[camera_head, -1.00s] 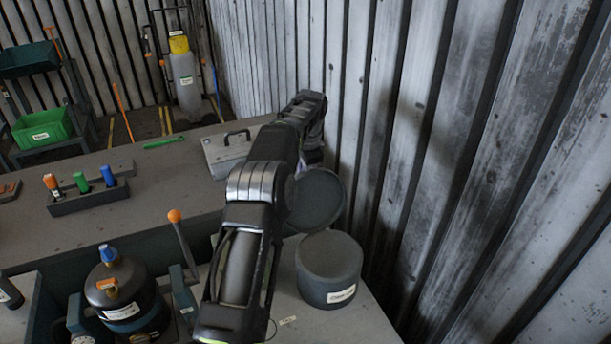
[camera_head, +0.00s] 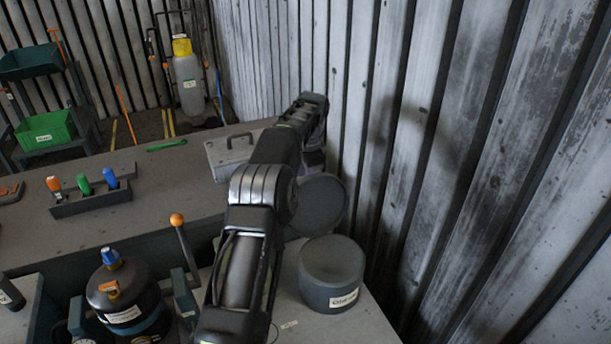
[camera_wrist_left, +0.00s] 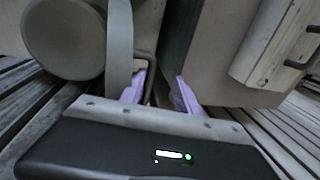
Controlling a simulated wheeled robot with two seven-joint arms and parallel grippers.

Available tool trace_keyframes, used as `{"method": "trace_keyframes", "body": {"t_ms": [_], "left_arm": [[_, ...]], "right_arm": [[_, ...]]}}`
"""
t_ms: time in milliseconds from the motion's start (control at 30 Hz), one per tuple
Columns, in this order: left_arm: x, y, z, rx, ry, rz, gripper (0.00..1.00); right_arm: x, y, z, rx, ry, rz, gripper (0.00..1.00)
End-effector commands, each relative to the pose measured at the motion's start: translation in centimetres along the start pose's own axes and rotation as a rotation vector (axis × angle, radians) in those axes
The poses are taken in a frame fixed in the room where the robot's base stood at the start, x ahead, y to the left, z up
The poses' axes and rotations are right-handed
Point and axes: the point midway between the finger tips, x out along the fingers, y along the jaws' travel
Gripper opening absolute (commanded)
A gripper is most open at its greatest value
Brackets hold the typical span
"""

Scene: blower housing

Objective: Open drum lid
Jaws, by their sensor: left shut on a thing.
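The grey drum (camera_head: 331,278) with a white label stands on the bench at lower centre right. Its round lid (camera_head: 322,206) stands up steeply behind it, partly hidden by my left arm. In the left wrist view, the round drum (camera_wrist_left: 62,38) is at top left and the lid (camera_wrist_left: 119,45) seems to be seen nearly edge-on. My left gripper (camera_wrist_left: 158,93), with pale purple fingers, is shut on the lid's loop handle (camera_wrist_left: 149,72). In the head view, the fingers are mostly hidden behind my arm. My right gripper is in neither view.
A corrugated wall (camera_head: 450,170) rises close to the right of the drum. A grey case (camera_head: 230,150) lies behind my arm. A dark canister (camera_head: 124,298) and an orange-knobbed lever (camera_head: 184,245) stand left of the arm.

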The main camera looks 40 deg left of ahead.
Motion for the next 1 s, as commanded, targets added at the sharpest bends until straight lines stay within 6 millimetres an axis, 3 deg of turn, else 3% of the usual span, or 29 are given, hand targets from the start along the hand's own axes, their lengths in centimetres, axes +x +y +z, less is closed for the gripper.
{"method": "trace_keyframes", "body": {"t_ms": [33,167,367,600,767,1000], "left_arm": [[1.3,-0.1,0.7,0.004,-0.021,-0.003,0.33],[0.8,-0.1,0.7,0.004,-0.019,-0.004,0.33],[-2.0,0.0,0.6,0.001,-0.013,-0.008,0.33],[-7.0,0.1,0.3,-0.001,-0.002,-0.013,0.33],[-8.3,0.3,0.2,-0.001,-0.001,-0.010,0.33],[-8.4,0.4,0.2,-0.001,0.001,-0.008,0.33]], "right_arm": [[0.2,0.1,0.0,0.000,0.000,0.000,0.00],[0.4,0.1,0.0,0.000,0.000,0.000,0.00],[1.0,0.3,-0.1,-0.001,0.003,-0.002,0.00],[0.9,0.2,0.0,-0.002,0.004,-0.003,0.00],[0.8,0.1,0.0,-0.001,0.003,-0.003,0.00],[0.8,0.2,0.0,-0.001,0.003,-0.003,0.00]]}}
